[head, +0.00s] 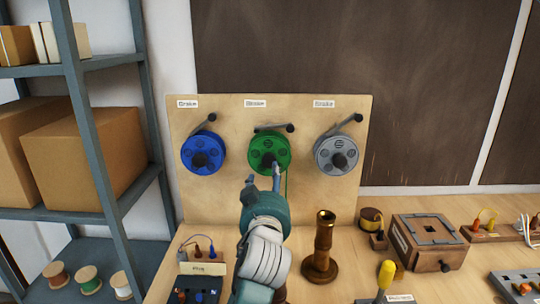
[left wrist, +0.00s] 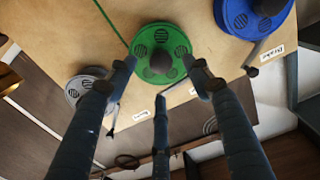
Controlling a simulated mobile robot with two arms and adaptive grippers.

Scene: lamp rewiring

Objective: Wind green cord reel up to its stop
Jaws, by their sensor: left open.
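The green cord reel (head: 267,139) is mounted in the middle of an upright wooden board, with a dark knob near its centre and a dark lever above it. Green cord (head: 287,187) hangs down from its right side. My left gripper (head: 263,180) is open, in front of the reel's lower edge. In the left wrist view the green reel (left wrist: 176,36) shows beyond the fingers, and its dark knob (left wrist: 161,63) appears between the spread fingertips (left wrist: 163,78). I cannot tell whether any finger touches the knob. My right gripper is out of view.
A blue reel (head: 189,143) is left of the green one and a grey reel (head: 323,146) is right. Shelving (head: 92,140) stands at left.

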